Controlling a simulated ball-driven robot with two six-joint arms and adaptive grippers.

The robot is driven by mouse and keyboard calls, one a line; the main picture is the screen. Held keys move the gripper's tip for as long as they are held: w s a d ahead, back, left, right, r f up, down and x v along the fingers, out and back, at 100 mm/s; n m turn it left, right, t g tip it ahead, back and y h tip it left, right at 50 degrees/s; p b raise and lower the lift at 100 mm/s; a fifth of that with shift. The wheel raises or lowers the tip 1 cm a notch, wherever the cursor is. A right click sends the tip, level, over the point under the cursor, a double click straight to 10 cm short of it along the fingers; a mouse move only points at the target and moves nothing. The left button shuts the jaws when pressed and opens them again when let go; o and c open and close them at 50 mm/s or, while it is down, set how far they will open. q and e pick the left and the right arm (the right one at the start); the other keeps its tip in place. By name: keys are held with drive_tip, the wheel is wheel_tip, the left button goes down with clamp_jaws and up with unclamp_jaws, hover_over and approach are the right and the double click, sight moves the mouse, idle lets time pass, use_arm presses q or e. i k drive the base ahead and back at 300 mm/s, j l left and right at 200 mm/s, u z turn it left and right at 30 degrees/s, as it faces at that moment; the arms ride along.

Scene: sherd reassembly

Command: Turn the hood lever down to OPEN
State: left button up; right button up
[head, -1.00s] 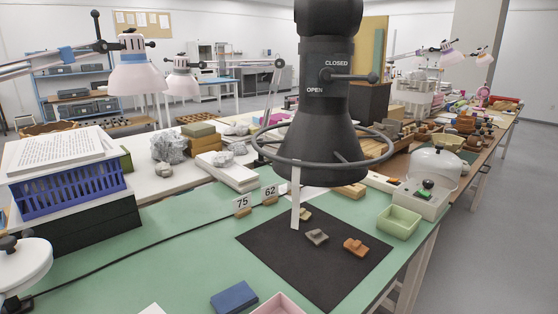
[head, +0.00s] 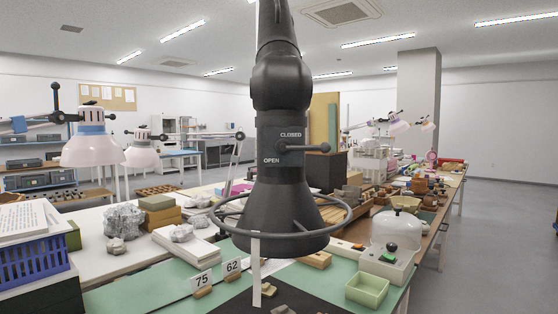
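The dark grey extraction hood (head: 282,203) hangs in the middle of the head view above the green-topped bench. Its lever (head: 308,148) is a short black bar with a round knob at its right end. It points right and lies about level, just below the CLOSED label (head: 291,134). The OPEN label (head: 271,160) is lower and to the left. A wire-like grey ring (head: 343,222) goes around the hood's cone. Neither of my grippers shows in the head view.
A pale green tray (head: 367,290) and a white domed device (head: 397,236) stand on the bench at right. Number cards 75 (head: 202,281) and 62 (head: 232,267) stand in front. Pink-white lamps (head: 93,148) hang at left. A blue crate (head: 36,258) is at lower left.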

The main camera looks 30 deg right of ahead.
sight(282, 146)
drive_tip(key=l+u, duration=0.1)
drive_tip(key=u, duration=0.4)
drive_tip(key=l+u, duration=0.2)
drive_tip(key=l, duration=0.2)
drive_tip(key=k+l+u, duration=0.15)
drive_tip(key=l, duration=0.25)
drive_tip(key=l+u, duration=0.2)
drive_tip(key=l, duration=0.2)
drive_tip(key=k+l+u, duration=0.15)
drive_tip(key=l, duration=0.25)
